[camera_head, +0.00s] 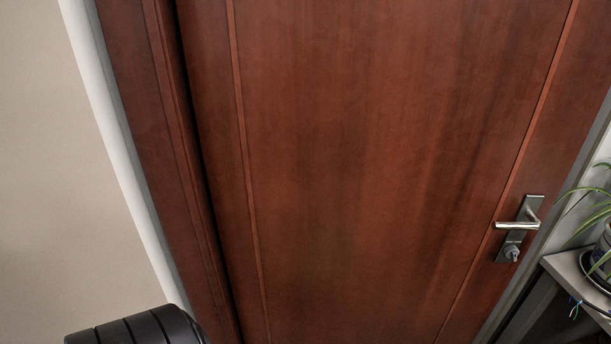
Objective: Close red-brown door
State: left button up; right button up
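The red-brown door (370,150) fills most of the head view, with vertical inlaid lines. Its lever handle (517,226) and a lock plate with a key cylinder are on the right side of the panel. A narrower red-brown panel (135,90) stands left of it, with a dark vertical gap between the two. The door's right edge lies close to the grey frame; I cannot tell if it is fully shut. Neither gripper shows. A black ribbed part at the bottom left looks like my own arm.
A beige wall (60,170) with a white trim strip (112,140) is at the left. At the lower right, a small table (570,268) holds a potted plant (600,220) near the handle side. The floor is hidden.

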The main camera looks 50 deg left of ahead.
aim_at(361, 158)
jog(key=i+j+u, duration=0.1)
jog(key=u, duration=0.9)
jog(key=j, duration=0.1)
